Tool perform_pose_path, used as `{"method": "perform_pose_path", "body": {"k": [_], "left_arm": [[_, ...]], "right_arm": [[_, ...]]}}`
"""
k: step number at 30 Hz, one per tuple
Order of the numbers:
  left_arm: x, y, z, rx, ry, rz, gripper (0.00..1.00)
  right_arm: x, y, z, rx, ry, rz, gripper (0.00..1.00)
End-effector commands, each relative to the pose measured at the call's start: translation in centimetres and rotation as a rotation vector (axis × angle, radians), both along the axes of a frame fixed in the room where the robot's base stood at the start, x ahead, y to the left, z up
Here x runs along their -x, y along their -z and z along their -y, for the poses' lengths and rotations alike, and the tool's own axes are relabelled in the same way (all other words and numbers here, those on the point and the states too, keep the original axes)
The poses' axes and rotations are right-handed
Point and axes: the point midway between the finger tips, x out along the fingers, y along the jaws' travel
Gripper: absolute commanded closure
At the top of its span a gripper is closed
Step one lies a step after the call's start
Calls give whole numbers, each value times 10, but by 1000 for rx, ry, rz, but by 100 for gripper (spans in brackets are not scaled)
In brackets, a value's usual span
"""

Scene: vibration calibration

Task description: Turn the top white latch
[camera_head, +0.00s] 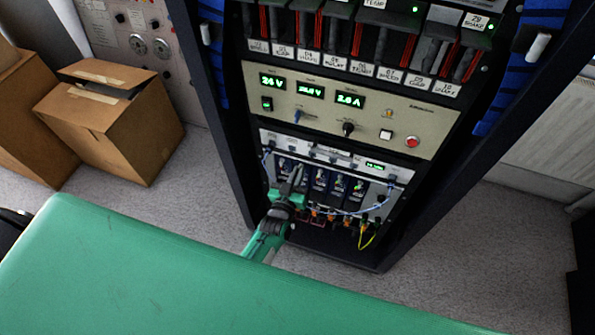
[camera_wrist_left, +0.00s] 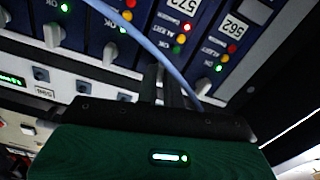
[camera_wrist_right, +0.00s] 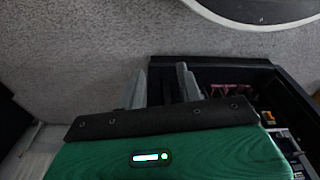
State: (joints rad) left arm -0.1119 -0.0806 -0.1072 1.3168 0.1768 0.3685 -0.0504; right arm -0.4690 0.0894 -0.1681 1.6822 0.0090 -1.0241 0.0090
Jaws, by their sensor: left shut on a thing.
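Several blue modules (camera_head: 319,186) sit low in the black rack, with small white latches on their fronts. My left gripper (camera_head: 292,182) is at the left modules. In the left wrist view, white latches (camera_wrist_left: 110,52) and (camera_wrist_left: 53,35) show clear of my fingers, upright in that view. The left gripper's fingers (camera_wrist_left: 168,85) are close together at the module labelled 572. They are shut on what looks like another white latch, mostly hidden by the fingers.
A blue cable (camera_wrist_left: 150,45) runs across the module fronts beside the left fingers. A power panel (camera_head: 345,108) with green displays is above the modules. Cardboard boxes (camera_head: 112,125) stand at the left. A green surface (camera_head: 150,275) fills the foreground.

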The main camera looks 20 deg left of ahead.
Motion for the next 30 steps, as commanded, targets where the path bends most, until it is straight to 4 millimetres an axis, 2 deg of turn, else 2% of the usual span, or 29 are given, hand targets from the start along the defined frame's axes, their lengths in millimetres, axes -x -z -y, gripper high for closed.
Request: {"method": "perform_pose_path", "body": {"k": [12,29,30], "left_arm": [[0,0,0,-193,0,6,100],[0,1,0,-224,0,7,100],[0,1,0,-224,0,7,86]], "right_arm": [[10,25,4,6,-4,-4,64],[11,28,5,6,-4,-3,64],[11,28,5,7,-4,-4,64]]}}
